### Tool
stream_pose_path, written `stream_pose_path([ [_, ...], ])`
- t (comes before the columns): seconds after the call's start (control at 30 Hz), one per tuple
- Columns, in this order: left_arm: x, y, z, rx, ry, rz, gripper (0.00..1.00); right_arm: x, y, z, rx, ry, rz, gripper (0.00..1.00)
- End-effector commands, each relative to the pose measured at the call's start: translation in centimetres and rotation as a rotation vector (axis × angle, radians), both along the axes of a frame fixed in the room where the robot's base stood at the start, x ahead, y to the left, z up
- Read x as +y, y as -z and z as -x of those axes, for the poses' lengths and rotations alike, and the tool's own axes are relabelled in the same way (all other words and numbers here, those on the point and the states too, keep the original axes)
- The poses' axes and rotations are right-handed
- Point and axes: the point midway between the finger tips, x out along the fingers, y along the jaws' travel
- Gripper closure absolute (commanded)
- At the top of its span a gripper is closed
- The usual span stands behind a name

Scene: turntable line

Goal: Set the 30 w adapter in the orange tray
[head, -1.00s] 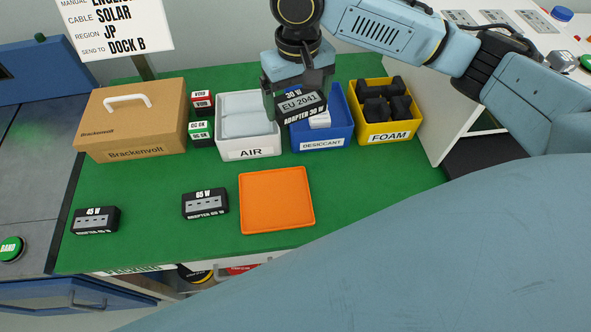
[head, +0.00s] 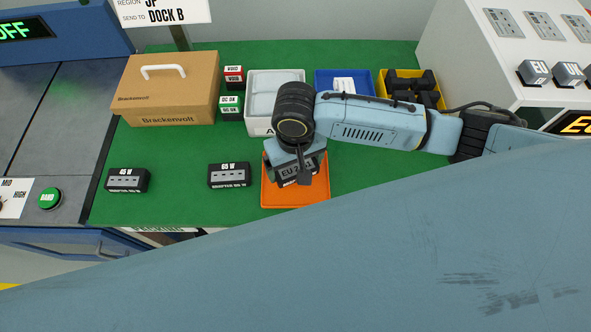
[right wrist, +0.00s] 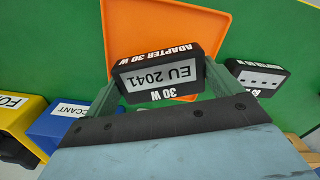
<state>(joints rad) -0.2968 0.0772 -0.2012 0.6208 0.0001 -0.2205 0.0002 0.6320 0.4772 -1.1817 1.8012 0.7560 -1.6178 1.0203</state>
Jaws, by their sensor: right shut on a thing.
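The 30 W adapter (right wrist: 158,75) is a black block with a grey label reading EU 2041. It also shows in the head view (head: 290,176), partly hidden by my wrist. My right gripper (head: 296,172) is shut on it, and the right wrist view shows one finger (right wrist: 216,78) on each side. The orange tray (head: 316,193) is flat with a low rim on the green table. The gripper and adapter are over the tray in the head view. I cannot tell whether the adapter touches the tray floor. My left gripper is not in view.
The 65 W adapter (head: 229,175) stands just left of the tray, and the 45 W adapter (head: 127,180) farther left. Behind are the Brackenvolt box (head: 165,90), the AIR bin (head: 262,105), the blue desiccant bin (head: 327,82) and the yellow foam bin (head: 441,98).

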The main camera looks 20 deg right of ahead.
Motion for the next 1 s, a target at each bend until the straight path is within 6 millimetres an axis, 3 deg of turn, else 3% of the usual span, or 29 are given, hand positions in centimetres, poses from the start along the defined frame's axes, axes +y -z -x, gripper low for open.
stream_pose_path([
  [0.2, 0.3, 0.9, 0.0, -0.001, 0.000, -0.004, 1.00, 0.0, 3.1, 0.1, 0.002, 0.000, 0.001, 0.42],
  [0.57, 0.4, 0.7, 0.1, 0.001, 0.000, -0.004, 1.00, 0.0, 3.3, 0.0, 0.002, 0.000, 0.000, 0.42],
  [0.6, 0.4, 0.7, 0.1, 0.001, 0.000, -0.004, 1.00, 0.0, 3.3, 0.0, 0.002, 0.000, 0.001, 0.04],
  [0.63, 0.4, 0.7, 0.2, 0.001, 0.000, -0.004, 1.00, 0.0, 3.3, 0.0, 0.002, 0.000, 0.001, 0.00],
  [0.87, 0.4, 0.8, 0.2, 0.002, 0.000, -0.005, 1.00, 0.0, 3.3, 0.0, 0.001, 0.000, 0.001, 0.00],
  [1.0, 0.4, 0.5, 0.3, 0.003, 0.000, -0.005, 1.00, 0.0, 2.2, 0.0, -0.001, 0.000, -0.001, 0.00],
])
